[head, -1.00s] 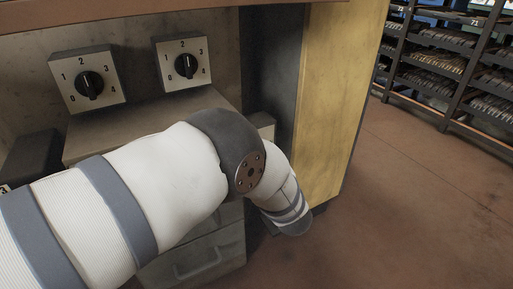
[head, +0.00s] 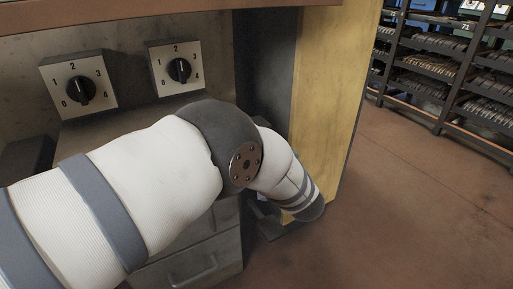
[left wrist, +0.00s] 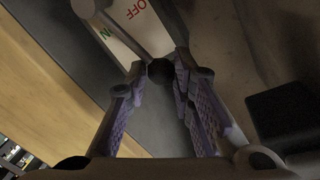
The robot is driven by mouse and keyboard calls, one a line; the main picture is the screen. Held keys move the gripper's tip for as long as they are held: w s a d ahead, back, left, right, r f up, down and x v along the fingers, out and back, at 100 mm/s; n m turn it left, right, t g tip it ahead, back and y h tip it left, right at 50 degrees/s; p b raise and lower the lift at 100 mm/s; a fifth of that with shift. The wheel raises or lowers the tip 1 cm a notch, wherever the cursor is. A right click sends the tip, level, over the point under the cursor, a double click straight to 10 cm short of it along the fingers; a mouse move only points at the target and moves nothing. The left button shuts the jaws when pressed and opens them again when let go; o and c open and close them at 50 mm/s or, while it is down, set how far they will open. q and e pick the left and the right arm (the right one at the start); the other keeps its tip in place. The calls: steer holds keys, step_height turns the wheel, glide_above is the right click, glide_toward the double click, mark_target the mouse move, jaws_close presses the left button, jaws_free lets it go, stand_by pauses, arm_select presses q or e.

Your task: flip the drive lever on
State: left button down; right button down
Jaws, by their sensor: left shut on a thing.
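The drive lever shows in the left wrist view as a dark round knob (left wrist: 160,71), with a grey rod running from it to the upper left. My left gripper (left wrist: 159,76) has its purple-padded fingers on either side of the knob and is shut on it. Behind the lever is a white label plate (left wrist: 128,22) with red OFF and partly covered green lettering. In the head view my left arm crosses the front of the cabinet, and its gripper and the lever are hidden. My right gripper is in neither view.
Two rotary dials, a left one (head: 80,90) and a right one (head: 179,70), are on the cabinet's back panel. A yellow side panel (head: 330,100) stands right of the arm. Drawers (head: 190,265) are below. Shelving (head: 440,75) stands far right beyond open floor.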

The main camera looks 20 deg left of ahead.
arm_select(q)
steer(key=shift+w+d+f+m+g+h+b, duration=0.15)
steer(key=shift+w+d+f+m+g+b, duration=0.1)
steer(key=shift+d+f+m, duration=0.25)
steer(key=shift+w+d+f+m+g+h+b, duration=0.2)
steer(key=shift+d+m+b, duration=0.1)
steer(key=shift+m, duration=0.4)
steer(key=shift+r, duration=0.1)
steer(key=c, duration=1.3)
jaws_free()
steer(key=shift+w+r, duration=0.1)
steer(key=shift+r, duration=0.1)
steer(key=shift+a, duration=0.1)
steer(key=v, duration=1.2)
steer(key=shift+f, duration=0.15)
